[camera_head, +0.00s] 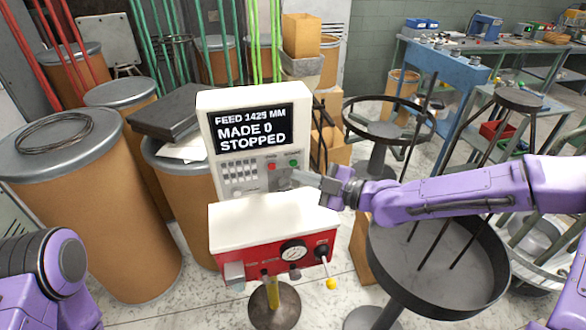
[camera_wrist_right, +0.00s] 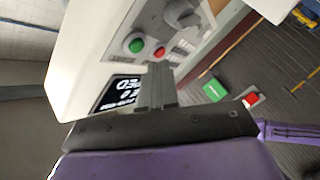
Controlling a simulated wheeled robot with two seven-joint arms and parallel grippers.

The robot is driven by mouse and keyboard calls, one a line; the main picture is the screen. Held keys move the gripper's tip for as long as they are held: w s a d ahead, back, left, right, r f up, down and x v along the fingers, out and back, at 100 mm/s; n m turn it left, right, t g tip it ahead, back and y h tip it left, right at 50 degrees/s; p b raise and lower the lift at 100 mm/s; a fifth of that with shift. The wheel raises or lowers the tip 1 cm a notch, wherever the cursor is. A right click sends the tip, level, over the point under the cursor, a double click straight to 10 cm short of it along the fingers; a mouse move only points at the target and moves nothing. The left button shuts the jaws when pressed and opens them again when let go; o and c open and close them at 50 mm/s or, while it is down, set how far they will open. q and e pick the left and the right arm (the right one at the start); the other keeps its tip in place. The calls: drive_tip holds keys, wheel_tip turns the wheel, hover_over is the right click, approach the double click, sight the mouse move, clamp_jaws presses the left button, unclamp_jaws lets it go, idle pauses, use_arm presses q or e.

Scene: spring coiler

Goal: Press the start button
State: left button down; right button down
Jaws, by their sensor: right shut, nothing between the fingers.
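The spring coiler's white control panel (camera_head: 245,130) has a screen (camera_head: 249,130) reading "FEED 1425 MM, MADE 0, STOPPED". Under the screen are a green button (camera_head: 294,163) and a red button (camera_head: 271,166). In the right wrist view the green button (camera_wrist_right: 136,46) and red button (camera_wrist_right: 159,52) lie just past the fingertips. My right gripper (camera_head: 285,179) is shut and empty, its tips at the panel just below the buttons. It also shows in the wrist view (camera_wrist_right: 159,72). I cannot tell whether it touches the panel. My left gripper is out of view; only my left arm shows.
The coiler's red front (camera_head: 268,262) carries a gauge (camera_head: 293,251) and a yellow-tipped lever (camera_head: 330,283). Brown drums (camera_head: 110,220) stand at left. A round black tray (camera_head: 440,265) stands under my right arm. A blue workbench (camera_head: 445,72) is at back right.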

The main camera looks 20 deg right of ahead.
drive_tip(key=shift+w, duration=0.5)
idle(1.7)
drive_tip(key=shift+w, duration=0.45)
